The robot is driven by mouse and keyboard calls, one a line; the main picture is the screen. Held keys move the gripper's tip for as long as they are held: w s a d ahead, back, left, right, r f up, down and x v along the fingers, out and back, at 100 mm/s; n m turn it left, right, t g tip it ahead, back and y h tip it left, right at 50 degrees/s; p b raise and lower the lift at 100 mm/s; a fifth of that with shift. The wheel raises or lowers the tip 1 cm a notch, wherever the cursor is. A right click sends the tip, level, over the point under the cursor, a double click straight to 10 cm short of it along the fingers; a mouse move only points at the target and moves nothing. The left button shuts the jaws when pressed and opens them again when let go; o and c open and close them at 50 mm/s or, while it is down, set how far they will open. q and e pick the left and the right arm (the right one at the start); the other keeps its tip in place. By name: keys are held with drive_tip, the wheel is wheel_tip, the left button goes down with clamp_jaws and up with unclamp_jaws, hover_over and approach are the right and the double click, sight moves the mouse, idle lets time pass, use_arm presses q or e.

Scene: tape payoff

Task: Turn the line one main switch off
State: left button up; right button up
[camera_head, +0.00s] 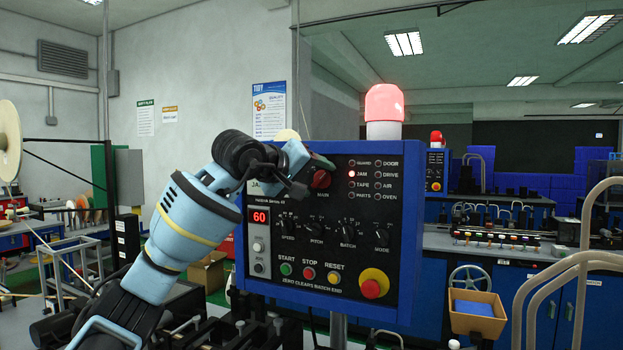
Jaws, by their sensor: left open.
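A blue-framed control panel (345,262) stands in front of me. Its red main switch knob (321,180) is at the upper left of the panel face, with the label MAIN under it. My left gripper (312,172) is open, right at the knob, and covers part of the panel's top left. Whether its fingers touch the knob cannot be told. The red JAM lamp (352,174) is lit, and the display (259,217) reads 60. A red beacon (384,104) glows on top of the panel. My right gripper is not in view.
Below the switch are several black knobs (348,232), START, STOP and RESET buttons (309,273), and a red emergency button on yellow (373,284). Curved grey tubes (570,265) stand at the right.

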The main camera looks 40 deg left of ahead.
use_arm(q)
drive_tip(key=shift+w+f, duration=0.1)
drive_tip(key=c, duration=1)
